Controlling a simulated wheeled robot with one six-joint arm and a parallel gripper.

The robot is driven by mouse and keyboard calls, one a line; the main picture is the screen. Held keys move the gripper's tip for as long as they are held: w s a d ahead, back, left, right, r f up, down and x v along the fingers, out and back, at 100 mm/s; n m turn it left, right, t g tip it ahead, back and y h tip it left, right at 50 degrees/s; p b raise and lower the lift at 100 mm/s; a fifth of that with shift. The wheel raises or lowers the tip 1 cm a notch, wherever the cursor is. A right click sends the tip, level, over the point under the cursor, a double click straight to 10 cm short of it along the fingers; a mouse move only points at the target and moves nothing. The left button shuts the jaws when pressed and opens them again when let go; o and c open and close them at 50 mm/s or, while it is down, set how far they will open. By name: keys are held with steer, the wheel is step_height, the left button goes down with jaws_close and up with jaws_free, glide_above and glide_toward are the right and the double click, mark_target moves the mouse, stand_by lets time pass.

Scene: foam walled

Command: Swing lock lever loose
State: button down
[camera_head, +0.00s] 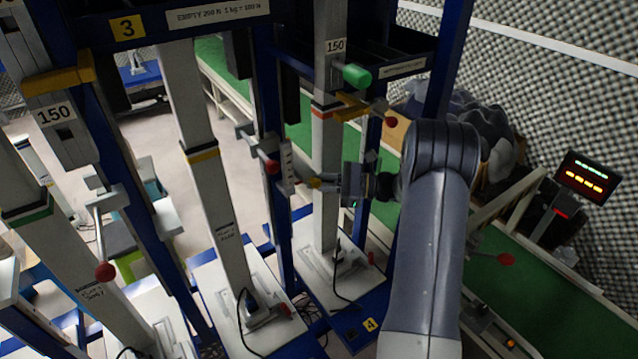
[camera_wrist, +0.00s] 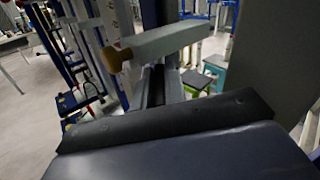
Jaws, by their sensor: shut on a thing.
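My gripper (camera_head: 340,184) reaches left from the arm to the upright column (camera_head: 324,140) with the red and black bands. It is shut on the lock lever, a grey bar with a yellowish knob (camera_head: 315,183) beside the column. In the wrist view the lever (camera_wrist: 180,39) crosses in front of the dark fingers (camera_wrist: 154,85), its tan knob (camera_wrist: 112,58) at the left end. The exact contact between jaws and lever is hidden.
Another lever with a red knob (camera_head: 272,167) is just left of the gripper. A red-knobbed lever (camera_head: 391,121) and a green knob (camera_head: 357,77) are above. Blue posts (camera_head: 272,110) and a second column (camera_head: 205,150) crowd the left. A lit display (camera_head: 585,177) stands right.

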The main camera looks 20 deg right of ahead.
steer(key=shift+w+n+g, duration=0.15)
steer(key=shift+n+g, duration=0.25)
steer(key=shift+g, duration=0.2)
steer(key=c, duration=1.5)
jaws_free()
steer(key=shift+o, duration=0.2)
steer(key=shift+d+t, duration=0.1)
steer(key=shift+t, duration=0.2)
